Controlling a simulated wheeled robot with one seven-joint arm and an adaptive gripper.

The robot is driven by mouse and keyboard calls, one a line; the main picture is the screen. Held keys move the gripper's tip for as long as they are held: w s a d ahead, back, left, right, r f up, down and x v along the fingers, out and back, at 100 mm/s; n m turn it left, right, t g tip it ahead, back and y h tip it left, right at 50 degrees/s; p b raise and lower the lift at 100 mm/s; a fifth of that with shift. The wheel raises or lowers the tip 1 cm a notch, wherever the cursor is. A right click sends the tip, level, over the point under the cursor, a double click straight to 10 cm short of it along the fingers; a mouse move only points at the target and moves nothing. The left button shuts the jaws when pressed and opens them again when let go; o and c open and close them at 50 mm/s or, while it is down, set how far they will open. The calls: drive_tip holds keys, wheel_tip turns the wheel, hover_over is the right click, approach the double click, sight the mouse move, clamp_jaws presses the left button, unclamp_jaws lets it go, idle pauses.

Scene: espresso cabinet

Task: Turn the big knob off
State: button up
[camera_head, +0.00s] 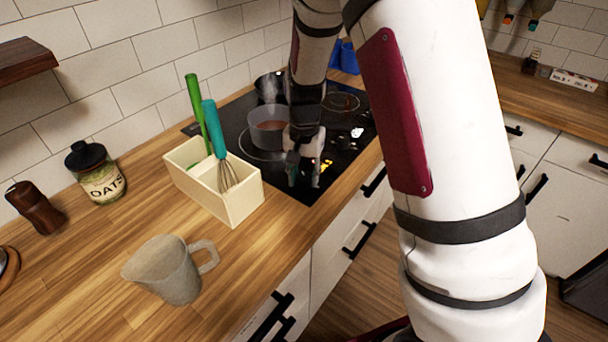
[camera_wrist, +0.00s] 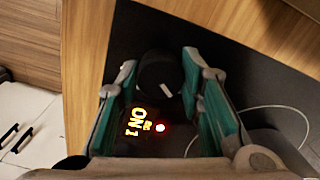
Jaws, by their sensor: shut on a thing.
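The big knob (camera_wrist: 158,78) is a dark round knob with a light pointer mark. In the head view my gripper (camera_head: 304,166) points down at the front edge of the black cooktop (camera_head: 235,120) and hides the knob. The orange display glow (camera_head: 325,166) shows to its right.
A clear pot (camera_head: 266,127) stands on the cooktop behind my gripper. A cream utensil box (camera_head: 243,205) with a whisk (camera_head: 228,178) is close on the left.

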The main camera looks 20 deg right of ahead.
sight(304, 176)
drive_tip(key=n, duration=0.3)
drive_tip(key=shift+n, duration=2.1)
drive_tip(key=o, duration=1.2)
drive_tip(key=shift+c, duration=0.2)
drive_tip(key=shift+r, duration=0.1)
wheel_tip(304, 176, up, 12)
